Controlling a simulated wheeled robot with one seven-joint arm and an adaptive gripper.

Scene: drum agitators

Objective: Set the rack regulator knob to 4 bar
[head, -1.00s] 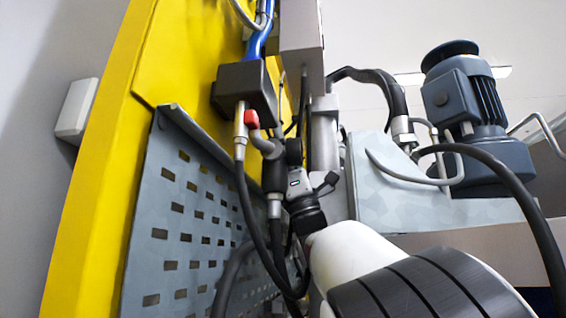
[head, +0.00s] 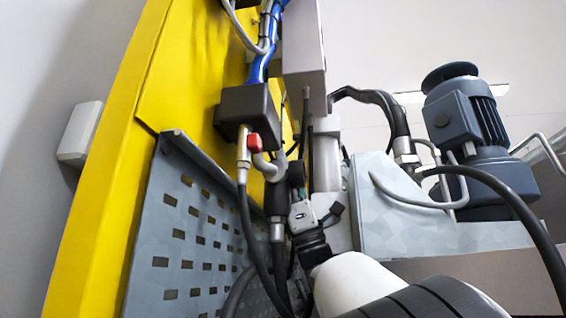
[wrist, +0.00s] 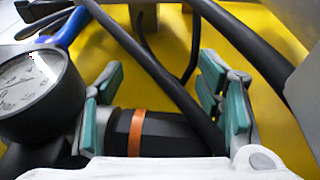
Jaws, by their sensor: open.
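The regulator knob (wrist: 160,133) is black with an orange ring. In the wrist view it lies low, between the two green-padded fingers of my gripper (wrist: 160,78). The fingers are open on either side of it; the left one is close to its end, and I cannot tell if they touch. A round pressure gauge (wrist: 32,95) with a white dial is at the left; its reading is not legible. In the head view my gripper (head: 303,213) is small, beside the black fittings; the knob cannot be made out there.
A black hose (wrist: 155,75) crosses diagonally over the knob area. In the head view, a black block (head: 247,112) with a red part hangs above my gripper. A perforated grey panel (head: 190,240) is at the left, and a motor (head: 467,130) at the right.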

